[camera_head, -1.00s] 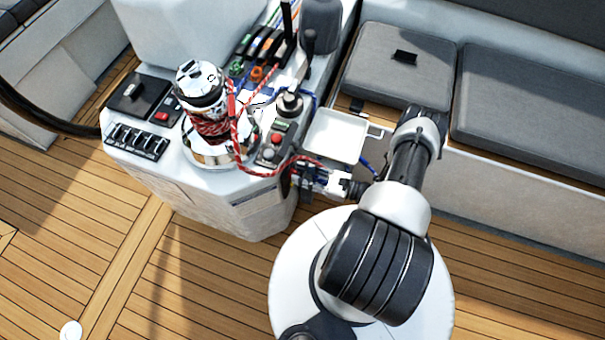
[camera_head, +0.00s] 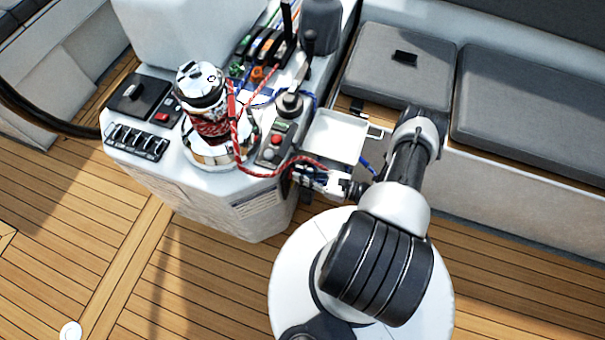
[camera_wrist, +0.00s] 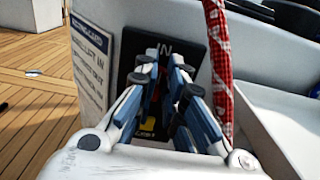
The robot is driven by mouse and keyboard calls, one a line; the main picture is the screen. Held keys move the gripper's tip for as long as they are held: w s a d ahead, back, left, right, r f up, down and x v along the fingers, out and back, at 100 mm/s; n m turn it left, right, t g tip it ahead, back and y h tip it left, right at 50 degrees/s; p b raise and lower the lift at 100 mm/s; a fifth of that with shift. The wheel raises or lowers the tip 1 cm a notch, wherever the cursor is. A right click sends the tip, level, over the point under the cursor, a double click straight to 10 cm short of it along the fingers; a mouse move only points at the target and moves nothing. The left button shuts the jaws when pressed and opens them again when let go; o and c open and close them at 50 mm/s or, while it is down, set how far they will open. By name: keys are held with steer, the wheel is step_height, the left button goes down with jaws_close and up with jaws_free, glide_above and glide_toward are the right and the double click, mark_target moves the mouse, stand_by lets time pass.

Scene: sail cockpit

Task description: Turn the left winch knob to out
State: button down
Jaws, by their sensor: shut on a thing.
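In the wrist view, a black switch panel (camera_wrist: 196,52) with the word IN at its top is set in the white console side. My gripper (camera_wrist: 167,85) is in front of this panel, its blue-and-grey fingers shut on the winch knob. The knob is mostly hidden between the fingers, so its pointing direction cannot be told. A small yellow and red mark shows low on the panel between the fingers. In the head view, my gripper (camera_head: 312,178) is at the console's right side below the white tray, and the knob is hidden.
A red rope (camera_wrist: 218,60) hangs close to the right of the fingers and runs to the chrome winch (camera_head: 215,145) on the console. A white instruction plate (camera_wrist: 92,70) is left of the panel. The white tray (camera_head: 336,137) is just above my gripper. Wooden deck lies open at left.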

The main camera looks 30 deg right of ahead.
steer(key=shift+m, duration=0.4)
steer(key=m, duration=0.5)
steer(key=shift+w+d+f+m, duration=0.15)
steer(key=shift+w+d+m, duration=0.15)
steer(key=shift+d, duration=0.1)
steer(key=shift+w+d+f+m, duration=0.1)
steer(key=shift+f+m, duration=0.05)
steer(key=shift+m, duration=1)
steer(key=shift+w+d+f+m, duration=0.1)
steer(key=shift+f+m, duration=0.05)
steer(key=shift+m, duration=0.95)
steer(key=shift+d+f+m, duration=0.1)
steer(key=shift+f+m, duration=0.05)
steer(key=shift+m, duration=1)
steer(key=c, duration=1.7)
jaws_free()
